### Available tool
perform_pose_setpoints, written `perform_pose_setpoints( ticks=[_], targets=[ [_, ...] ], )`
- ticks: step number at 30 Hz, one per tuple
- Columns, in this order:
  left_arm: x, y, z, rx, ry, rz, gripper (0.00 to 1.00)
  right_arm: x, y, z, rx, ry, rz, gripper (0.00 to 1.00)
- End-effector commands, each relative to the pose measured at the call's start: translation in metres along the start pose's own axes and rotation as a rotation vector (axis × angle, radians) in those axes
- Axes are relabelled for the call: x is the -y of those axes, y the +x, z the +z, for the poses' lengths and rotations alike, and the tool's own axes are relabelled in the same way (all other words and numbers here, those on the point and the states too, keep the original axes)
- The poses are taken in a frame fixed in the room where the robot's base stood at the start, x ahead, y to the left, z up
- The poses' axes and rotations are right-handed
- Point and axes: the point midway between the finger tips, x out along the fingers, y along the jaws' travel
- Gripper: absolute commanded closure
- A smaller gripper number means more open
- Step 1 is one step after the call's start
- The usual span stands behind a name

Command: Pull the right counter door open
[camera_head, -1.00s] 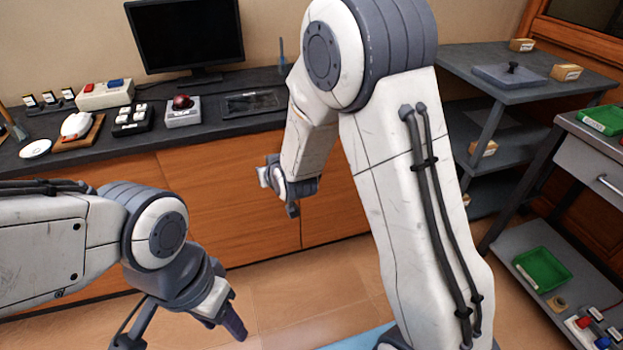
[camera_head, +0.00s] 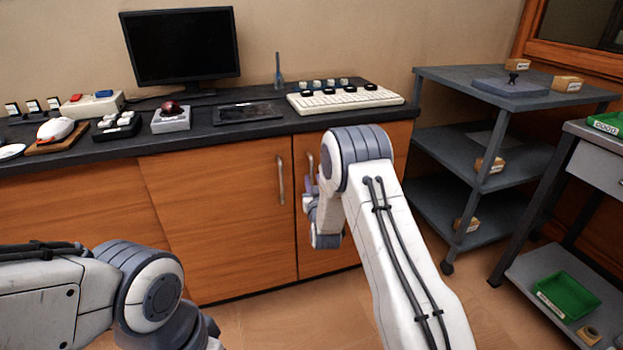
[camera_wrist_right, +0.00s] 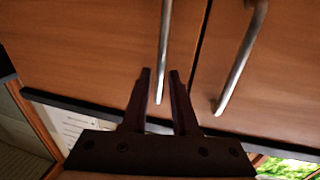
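The right counter door (camera_head: 400,147) is the orange wooden panel under the counter's right end, and it looks shut. Its upright metal handle (camera_head: 310,166) is near its left edge. My right gripper (camera_head: 309,186) is in front of this door at the handle, partly hidden by my arm. In the right wrist view, which looks upside down, my right gripper (camera_wrist_right: 161,72) is open, with the handle (camera_wrist_right: 164,45) showing between its two dark fingers. Contact cannot be told. My left gripper is below the head view's edge; only its arm shows.
The left counter door (camera_head: 220,225) with its handle (camera_head: 280,180) is beside the right one. A keyboard (camera_head: 345,100) and a monitor (camera_head: 180,47) stand on the counter (camera_head: 265,122). A grey shelf cart (camera_head: 430,75) stands to the right. Floor in front is clear.

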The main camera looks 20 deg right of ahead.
Motion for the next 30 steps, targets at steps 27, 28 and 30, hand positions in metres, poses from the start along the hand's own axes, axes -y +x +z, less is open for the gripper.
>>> perform_pose_setpoints(
  ticks=[27, 28, 30],
  targets=[
    [0.001, 0.008, 0.001, 0.000, 0.000, 0.000, 0.50, 0.001, 0.037, 0.000, 0.002, 0.000, -0.001, 1.00],
    [0.001, 0.008, 0.001, 0.000, 0.000, 0.000, 0.50, 0.001, 0.037, 0.000, 0.002, 0.000, -0.001, 1.00],
    [0.001, 0.008, 0.001, 0.000, 0.000, 0.000, 0.50, 0.001, 0.037, 0.000, 0.002, 0.000, -0.001, 1.00]
  ],
)
